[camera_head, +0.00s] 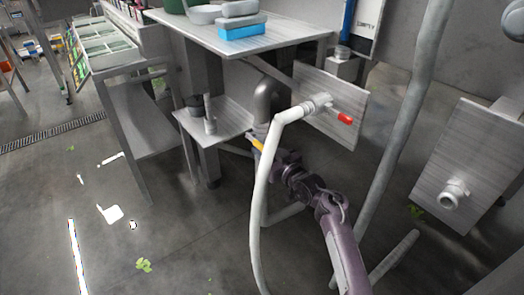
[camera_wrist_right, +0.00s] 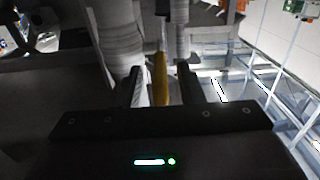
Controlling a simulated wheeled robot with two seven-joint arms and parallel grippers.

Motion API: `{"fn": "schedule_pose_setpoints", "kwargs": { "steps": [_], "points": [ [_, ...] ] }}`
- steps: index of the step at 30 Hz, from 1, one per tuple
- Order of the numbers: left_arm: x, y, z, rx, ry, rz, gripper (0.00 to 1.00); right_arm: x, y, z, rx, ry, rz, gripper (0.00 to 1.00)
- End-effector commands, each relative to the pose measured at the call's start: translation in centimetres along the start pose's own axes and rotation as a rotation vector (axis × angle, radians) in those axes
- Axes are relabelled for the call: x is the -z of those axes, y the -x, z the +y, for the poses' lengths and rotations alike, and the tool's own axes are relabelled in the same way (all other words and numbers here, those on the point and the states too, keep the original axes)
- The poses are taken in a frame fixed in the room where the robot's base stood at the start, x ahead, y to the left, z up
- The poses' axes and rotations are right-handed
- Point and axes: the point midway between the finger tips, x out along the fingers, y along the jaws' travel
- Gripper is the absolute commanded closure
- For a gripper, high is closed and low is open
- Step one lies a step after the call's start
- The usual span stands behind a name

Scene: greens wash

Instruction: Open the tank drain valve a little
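A yellow lever (camera_head: 256,143) shows beside the grey drain pipe (camera_head: 266,100) under the steel table. In the right wrist view the yellow lever (camera_wrist_right: 160,78) stands between the two fingers of my right gripper (camera_wrist_right: 161,88). A gap shows beside the lever, so the fingers look open around it. Contact is not clear. My left gripper is in neither view.
A pale hose (camera_head: 262,200) hangs close beside my right gripper. A red-handled valve (camera_head: 343,118) sits on a metal panel (camera_head: 352,98) above it. A low shelf (camera_head: 222,112) is to the left. Another panel with a white fitting (camera_head: 453,194) stands at right. Open floor lies at lower left.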

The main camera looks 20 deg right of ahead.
Motion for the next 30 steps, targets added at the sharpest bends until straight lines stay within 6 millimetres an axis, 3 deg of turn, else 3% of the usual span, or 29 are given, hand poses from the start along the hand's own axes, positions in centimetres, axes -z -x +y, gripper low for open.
{"fn": "schedule_pose_setpoints", "kwargs": {
  "steps": [4,12,20,30],
  "points": [
    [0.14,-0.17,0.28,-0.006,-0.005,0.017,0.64,-0.03,-1.06,-0.08,0.001,0.0,0.0,0.65],
    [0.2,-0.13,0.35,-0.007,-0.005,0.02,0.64,0.0,-1.19,-0.08,0.001,0.001,-0.001,0.65],
    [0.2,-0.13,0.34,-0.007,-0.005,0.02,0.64,-0.01,-1.16,-0.07,0.001,0.001,-0.001,0.99],
    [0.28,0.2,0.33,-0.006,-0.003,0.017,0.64,0.21,-1.16,-0.06,0.001,0.001,-0.007,1.0]
  ]
}}
